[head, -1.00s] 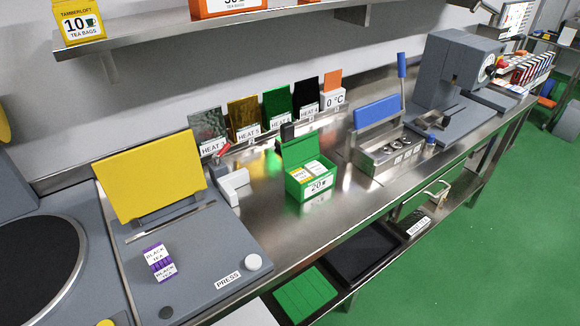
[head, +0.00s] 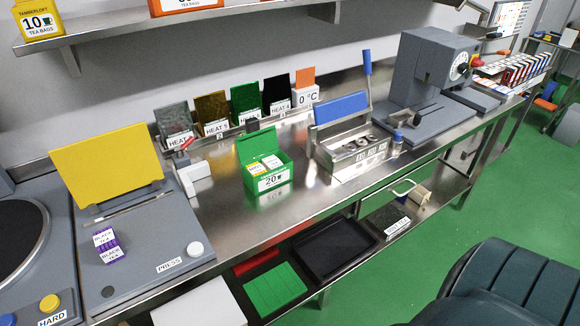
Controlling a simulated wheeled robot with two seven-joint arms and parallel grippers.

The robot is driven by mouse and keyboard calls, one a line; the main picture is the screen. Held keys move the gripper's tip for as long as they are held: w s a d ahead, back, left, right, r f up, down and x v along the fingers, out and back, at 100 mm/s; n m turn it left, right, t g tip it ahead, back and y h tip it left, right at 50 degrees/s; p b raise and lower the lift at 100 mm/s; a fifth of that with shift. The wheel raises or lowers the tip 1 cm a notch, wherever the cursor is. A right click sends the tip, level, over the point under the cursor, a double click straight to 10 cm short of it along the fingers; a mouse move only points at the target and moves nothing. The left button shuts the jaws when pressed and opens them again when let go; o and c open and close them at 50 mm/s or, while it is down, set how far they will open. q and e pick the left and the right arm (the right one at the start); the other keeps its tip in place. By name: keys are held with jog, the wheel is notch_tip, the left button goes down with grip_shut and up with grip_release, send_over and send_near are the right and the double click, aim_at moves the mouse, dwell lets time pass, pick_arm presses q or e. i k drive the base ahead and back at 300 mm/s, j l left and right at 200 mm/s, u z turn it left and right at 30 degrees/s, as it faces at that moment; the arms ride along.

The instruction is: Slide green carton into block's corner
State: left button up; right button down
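The green carton (head: 268,181) stands upright on the steel counter with its lid up. It holds tea packets and has a label reading 20 on its front. A white L-shaped block (head: 196,177) lies to its left, by the grey press board's right edge. Bare counter separates the carton from the block; they do not touch. Neither of my grippers shows in the head view.
A steel rack with a blue panel (head: 341,107) stands right of the carton. Coloured sample plates line the wall behind. A dark ribbed object (head: 505,280) is at lower right.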

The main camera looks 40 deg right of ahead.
aim_at(259, 185)
jog(key=k+l+u, duration=0.15)
jog(key=k+l, duration=0.2)
jog(key=l, duration=0.15)
jog(key=k+l+u, duration=0.15)
jog(key=k+l, duration=0.25)
jog(key=l, duration=0.1)
